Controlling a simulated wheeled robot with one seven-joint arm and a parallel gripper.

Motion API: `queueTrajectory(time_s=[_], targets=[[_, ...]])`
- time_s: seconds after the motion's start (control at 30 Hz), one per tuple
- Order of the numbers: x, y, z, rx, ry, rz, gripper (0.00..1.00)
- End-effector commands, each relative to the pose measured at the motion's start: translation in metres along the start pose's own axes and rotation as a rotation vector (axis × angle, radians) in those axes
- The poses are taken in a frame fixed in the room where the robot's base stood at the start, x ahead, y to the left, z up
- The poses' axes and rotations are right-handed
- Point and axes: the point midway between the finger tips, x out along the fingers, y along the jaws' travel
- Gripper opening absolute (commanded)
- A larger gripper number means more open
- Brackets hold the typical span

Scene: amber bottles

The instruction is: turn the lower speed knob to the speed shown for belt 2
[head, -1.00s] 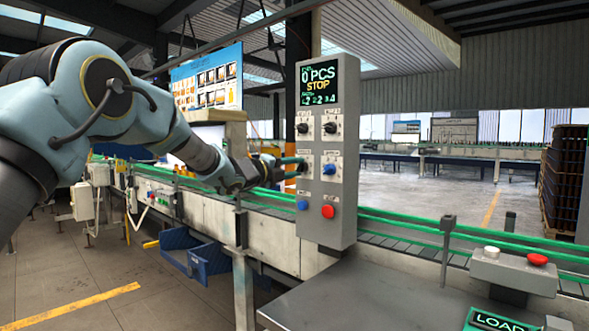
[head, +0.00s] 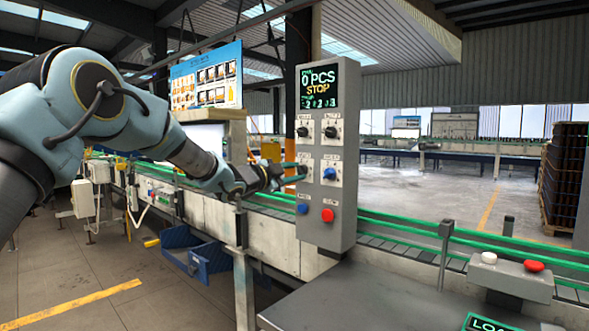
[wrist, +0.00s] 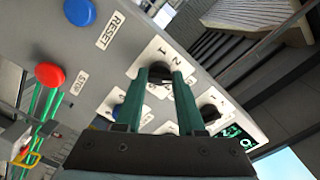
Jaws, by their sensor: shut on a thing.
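The grey control panel (head: 341,202) stands upright beside the conveyor, with a lit screen (head: 320,89) at its top reading "0 PCS STOP" over a line of small digits I cannot read surely. My gripper (head: 301,172) reaches it from the left at the lower-left knob. In the wrist view, the green fingers of my gripper (wrist: 160,80) are closed on either side of a black knob (wrist: 159,70) on a white numbered plate. Its pointer setting is hard to read.
A blue button (head: 303,207) and a red button (head: 327,215) sit below the knobs, labelled RESET and STOP in the wrist view. Two upper black knobs are close above my gripper. A green-railed conveyor runs behind the panel; a metal table (head: 345,303) is in front.

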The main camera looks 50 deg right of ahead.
Motion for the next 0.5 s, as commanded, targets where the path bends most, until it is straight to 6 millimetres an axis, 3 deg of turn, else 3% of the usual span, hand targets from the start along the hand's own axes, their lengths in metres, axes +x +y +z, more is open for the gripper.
queueTrajectory(time_s=[0.5], targets=[[-0.0004, 0.0001, -0.0002, -0.460, -0.003, 0.001, 0.00]])
